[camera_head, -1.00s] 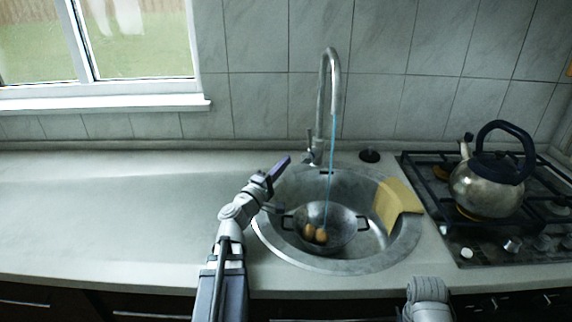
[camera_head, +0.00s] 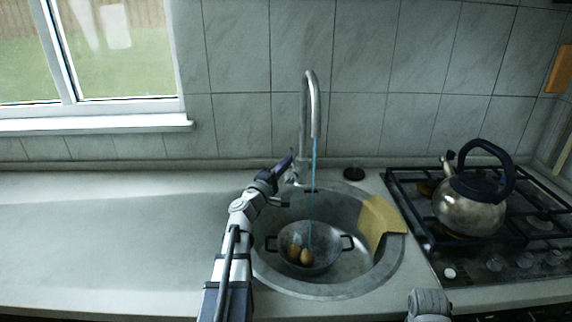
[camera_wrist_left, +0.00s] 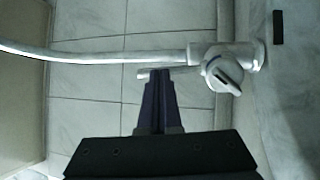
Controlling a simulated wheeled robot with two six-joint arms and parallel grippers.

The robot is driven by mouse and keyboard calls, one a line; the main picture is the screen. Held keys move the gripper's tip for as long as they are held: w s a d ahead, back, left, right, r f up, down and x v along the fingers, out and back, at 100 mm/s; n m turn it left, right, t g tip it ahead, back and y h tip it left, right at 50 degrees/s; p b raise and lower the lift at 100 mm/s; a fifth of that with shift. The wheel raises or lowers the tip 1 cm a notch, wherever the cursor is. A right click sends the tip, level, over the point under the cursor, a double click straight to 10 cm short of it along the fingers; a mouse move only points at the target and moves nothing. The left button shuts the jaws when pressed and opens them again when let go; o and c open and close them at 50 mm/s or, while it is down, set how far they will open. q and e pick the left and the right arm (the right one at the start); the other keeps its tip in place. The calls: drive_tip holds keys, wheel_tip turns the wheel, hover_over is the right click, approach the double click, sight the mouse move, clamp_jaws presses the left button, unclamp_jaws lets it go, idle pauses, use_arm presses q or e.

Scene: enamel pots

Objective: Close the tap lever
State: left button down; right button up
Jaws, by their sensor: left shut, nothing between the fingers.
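The tap (camera_head: 307,118) has a tall curved metal spout behind the round sink, and a thin blue stream of water runs from it into a pan. In the left wrist view the tap (camera_wrist_left: 120,57) lies sideways, with a round valve body (camera_wrist_left: 222,75) and a thin lever (camera_wrist_left: 183,71) extending left from it. My left gripper (camera_head: 290,160) is shut and empty at the tap's left side. In the wrist view its fingertips (camera_wrist_left: 160,74) overlap the lever's end; I cannot tell if they touch. In the head view the gripper mostly hides the lever.
A two-handled metal pan (camera_head: 322,240) with brown eggs (camera_head: 305,257) sits in the sink (camera_head: 275,283). A yellow cloth-like piece (camera_head: 380,218) hangs over the sink's right rim. A kettle (camera_head: 468,205) stands on the stove (camera_head: 425,215). The counter (camera_head: 110,230) at left is clear.

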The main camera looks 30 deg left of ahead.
use_arm(q)
drive_tip(key=shift+w+r+p, duration=0.25)
drive_tip(key=shift+w+r, duration=0.05)
drive_tip(key=shift+w, duration=0.2)
drive_tip(key=shift+w+r+p, duration=0.25)
drive_tip(key=shift+w+r, duration=0.05)
drive_tip(key=shift+w, duration=0.2)
drive_tip(key=shift+s, duration=0.1)
drive_tip(key=shift+s, duration=0.55)
drive_tip(key=r+v, duration=0.2)
drive_tip(key=v, duration=1)
drive_tip(key=shift+s+r, duration=0.25)
drive_tip(key=shift+s, duration=0.45)
